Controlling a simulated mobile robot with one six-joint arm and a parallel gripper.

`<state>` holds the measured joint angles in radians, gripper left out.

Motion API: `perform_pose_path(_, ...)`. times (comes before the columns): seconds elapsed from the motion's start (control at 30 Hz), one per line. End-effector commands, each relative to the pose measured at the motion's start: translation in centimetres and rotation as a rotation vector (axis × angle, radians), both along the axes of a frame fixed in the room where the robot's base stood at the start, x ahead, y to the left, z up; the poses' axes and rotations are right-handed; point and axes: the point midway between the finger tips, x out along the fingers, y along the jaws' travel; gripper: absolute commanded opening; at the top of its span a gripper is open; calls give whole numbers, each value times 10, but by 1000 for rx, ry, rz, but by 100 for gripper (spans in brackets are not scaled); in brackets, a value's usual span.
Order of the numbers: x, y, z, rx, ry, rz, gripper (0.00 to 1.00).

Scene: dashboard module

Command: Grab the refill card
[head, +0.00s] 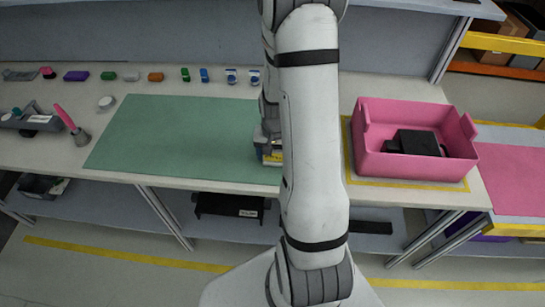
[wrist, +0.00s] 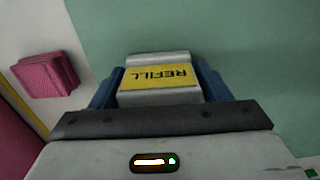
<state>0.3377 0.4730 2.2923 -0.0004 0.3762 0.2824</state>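The refill card is a grey block with a yellow REFILL label. In the wrist view the card (wrist: 160,78) sits between the two blue fingers of my gripper (wrist: 161,82), with a finger against each side and no clear gap. Its label reads upside down there. In the head view the yellow-labelled card (head: 273,158) shows just left of my arm, over the right part of the green mat. My gripper (head: 268,142) is at it, mostly hidden behind my arm. I cannot tell whether the card touches the mat.
A pink bin (head: 413,166) with black items stands on the right, inside a yellow outline. A pink textured block (wrist: 46,75) lies beside the mat in the wrist view. Small coloured items line the table's back. The green mat (head: 175,137) is clear on the left.

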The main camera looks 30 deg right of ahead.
Motion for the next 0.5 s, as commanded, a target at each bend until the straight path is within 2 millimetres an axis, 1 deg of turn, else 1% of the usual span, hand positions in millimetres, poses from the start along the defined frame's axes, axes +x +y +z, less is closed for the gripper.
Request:
perform_pose_path(0.03, 0, 0, 0, 0, 0, 0, 66)
perform_pose_path(0.07, 0, 0, 0, 0, 0, 0, 64)
perform_pose_path(0.33, 0, 0, 0, 0, 0, -1, 42)
perform_pose_path(0.5, 0, 0, 0, 0, 0, -1, 41)
